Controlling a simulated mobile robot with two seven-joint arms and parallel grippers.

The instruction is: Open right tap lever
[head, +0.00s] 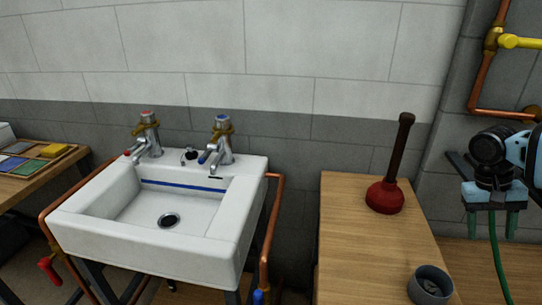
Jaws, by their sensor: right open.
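The white sink (225,237) stands against the wall left of centre. The left tap (148,138) is similar, with red marks. My right gripper (492,226) is at the right edge, far to the right of both taps, pointing down with its green fingers apart. It touches nothing that I can see. My left gripper is out of view.
A wooden bench (365,255) right of the sink carries a red plunger (385,197) and a grey cup (430,285), between my right gripper and the sink. Copper pipes (270,225) run beside the sink. A yellow valve handle (520,42) is at the upper right.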

